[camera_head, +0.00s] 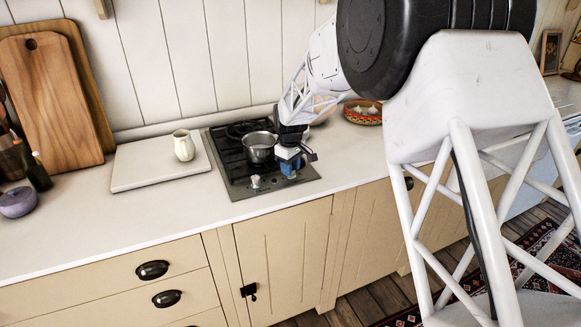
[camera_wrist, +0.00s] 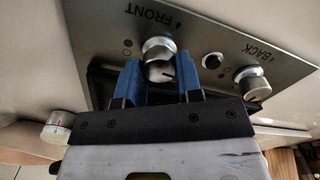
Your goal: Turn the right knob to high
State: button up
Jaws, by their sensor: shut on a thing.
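The right knob (camera_wrist: 158,48) is silver and round, beside the word FRONT on the steel hob panel (camera_wrist: 205,40) in the wrist view. A dark line marks its side facing my gripper. My gripper (camera_wrist: 160,75) has its blue fingers on either side of this knob and is shut on it. In the head view my gripper (camera_head: 290,170) is at the front right of the hob (camera_head: 235,188) and hides the right knob. The left knob (camera_head: 255,181) stands free there; it also shows near the word BACK in the wrist view (camera_wrist: 251,83).
A steel pot (camera_head: 260,148) stands on the hob close to my gripper. A cream jug (camera_head: 184,147) stands on a white board (camera_head: 135,181) to the left. A basket (camera_head: 362,118) stands at the back right.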

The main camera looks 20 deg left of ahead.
jog(key=shift+n, duration=0.5)
jog(key=o, duration=0.6)
jog(key=shift+o, duration=0.2)
jog(key=shift+r, duration=0.1)
jog(key=shift+r, duration=3.8)
